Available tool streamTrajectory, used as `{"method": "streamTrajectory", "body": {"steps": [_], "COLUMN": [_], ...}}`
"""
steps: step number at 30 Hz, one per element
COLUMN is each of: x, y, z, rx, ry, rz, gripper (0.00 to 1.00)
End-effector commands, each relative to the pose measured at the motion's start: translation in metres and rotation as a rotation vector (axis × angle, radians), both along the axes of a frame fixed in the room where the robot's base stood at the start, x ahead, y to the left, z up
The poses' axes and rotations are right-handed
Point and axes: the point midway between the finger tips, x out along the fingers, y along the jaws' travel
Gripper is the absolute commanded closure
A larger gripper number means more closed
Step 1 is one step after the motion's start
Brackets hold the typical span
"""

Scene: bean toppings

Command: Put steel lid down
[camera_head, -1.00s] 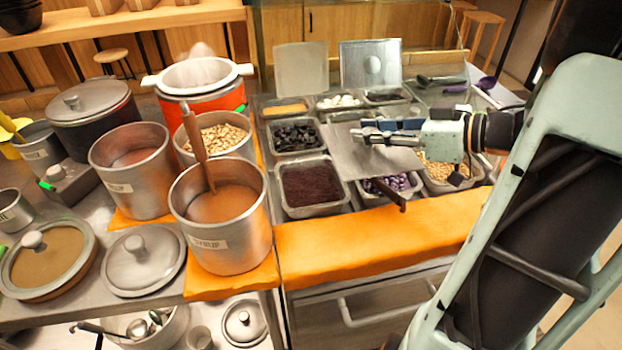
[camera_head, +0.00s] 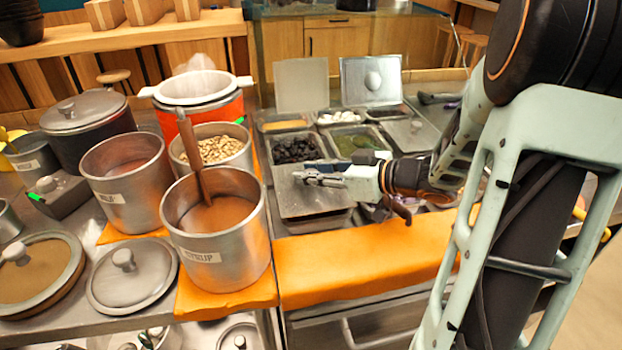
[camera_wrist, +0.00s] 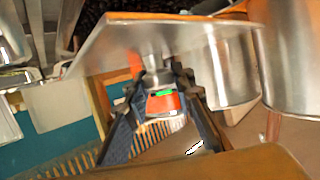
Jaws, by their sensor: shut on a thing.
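My gripper (camera_head: 308,178) is shut on the knob of the flat steel lid (camera_head: 300,203). The lid lies over the front-left topping tray, whose dark red beans are hidden. I cannot tell whether it touches the tray rim. In the wrist view the lid (camera_wrist: 112,42) is a broad tilted sheet, with its knob between the fingers of my gripper (camera_wrist: 158,80).
An open tray of black beans (camera_head: 296,149) sits just behind the lid, and a green topping tray (camera_head: 355,142) is to its right. The syrup pot (camera_head: 222,245) with a ladle stands close on the left. An orange cloth (camera_head: 365,255) covers the front edge.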

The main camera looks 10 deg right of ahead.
Motion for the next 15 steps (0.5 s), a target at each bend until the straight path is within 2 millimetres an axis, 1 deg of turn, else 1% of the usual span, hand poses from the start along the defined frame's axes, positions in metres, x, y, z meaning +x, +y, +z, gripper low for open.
{"method": "streamTrajectory", "body": {"steps": [1, 8, 15], "x": [0.0, 0.0001, 0.0], "y": [0.0001, 0.0001, 0.0001], "z": [-0.0074, -0.0064, -0.0129], "rx": [0.002, -0.001, 0.0], "ry": [0.001, -0.002, -0.001], "rz": [-0.001, 0.001, 0.001], "gripper": [1.0, 1.0, 1.0]}}
